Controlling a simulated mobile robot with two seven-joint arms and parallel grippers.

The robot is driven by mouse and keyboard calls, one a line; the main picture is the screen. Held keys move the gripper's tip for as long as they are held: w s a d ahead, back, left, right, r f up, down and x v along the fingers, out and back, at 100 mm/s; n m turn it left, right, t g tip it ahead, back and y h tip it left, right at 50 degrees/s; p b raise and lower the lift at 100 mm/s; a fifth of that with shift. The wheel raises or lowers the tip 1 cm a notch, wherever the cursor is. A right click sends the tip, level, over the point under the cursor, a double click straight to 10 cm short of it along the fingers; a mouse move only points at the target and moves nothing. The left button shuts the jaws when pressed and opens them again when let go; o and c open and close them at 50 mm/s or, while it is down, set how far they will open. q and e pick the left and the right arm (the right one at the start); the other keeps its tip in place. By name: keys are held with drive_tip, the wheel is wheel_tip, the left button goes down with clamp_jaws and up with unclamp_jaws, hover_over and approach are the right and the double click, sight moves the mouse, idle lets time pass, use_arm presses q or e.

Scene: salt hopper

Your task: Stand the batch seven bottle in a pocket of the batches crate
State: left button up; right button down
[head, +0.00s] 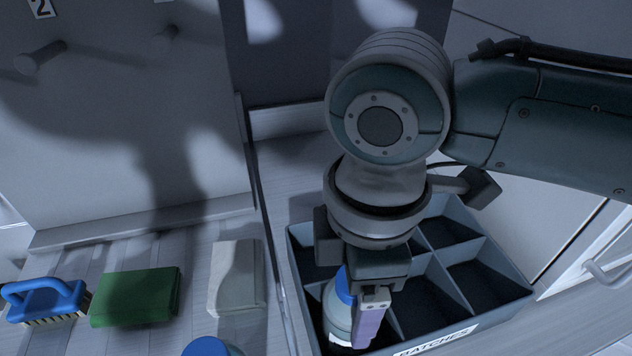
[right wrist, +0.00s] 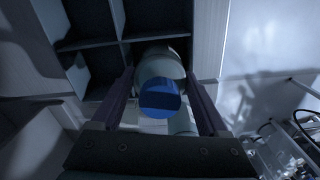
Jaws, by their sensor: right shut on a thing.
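My right gripper (head: 366,318) is shut on a pale bottle with a blue cap (head: 345,286), which also shows between the fingers in the right wrist view (right wrist: 160,66). The bottle's batch number cannot be read. The grey batches crate (head: 518,290) has several pockets and a front label reading BATCHES. The bottle is at the crate's front left pocket, with its lower part appearing inside the walls. I cannot tell whether its base touches the pocket floor. The gripper and wrist hide part of the bottle and the crate's back left. My left gripper is not in view.
Left of the crate, beyond a thin upright divider (head: 268,215), lie a pale block (head: 237,276), a green pad (head: 136,296) and a blue brush (head: 46,300). Another blue cap (head: 208,347) shows at the bottom edge. The crate's right pockets look empty.

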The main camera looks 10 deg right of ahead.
drive_tip(key=shift+f, duration=0.15)
unclamp_jaws()
